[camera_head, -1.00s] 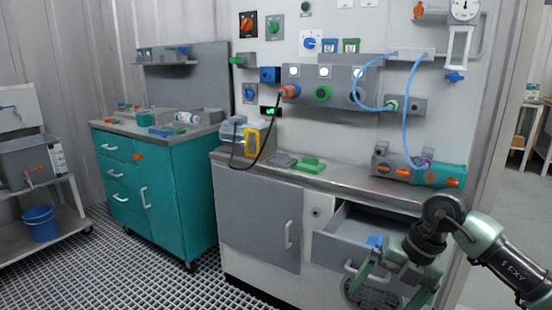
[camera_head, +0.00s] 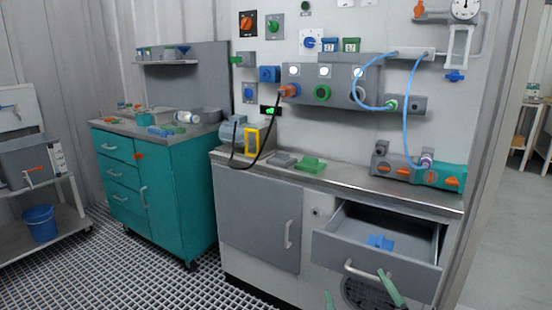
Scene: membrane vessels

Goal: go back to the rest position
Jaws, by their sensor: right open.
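My right gripper (camera_head: 361,298) shows only by its two green fingertips at the bottom edge, in front of the open drawer. The fingers are spread apart, with nothing visible between them. The rest of the right arm is out of view. My left gripper is not in view. The grey drawer (camera_head: 366,257) of the white bench stands open. A blue object (camera_head: 380,242) lies inside it.
The bench's steel top (camera_head: 345,183) holds a green block (camera_head: 311,165) and a teal unit with orange knobs (camera_head: 441,174). A teal cabinet (camera_head: 179,200) stands to the left. A blue bucket (camera_head: 40,223) sits on a trolley. Open grating floor lies between.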

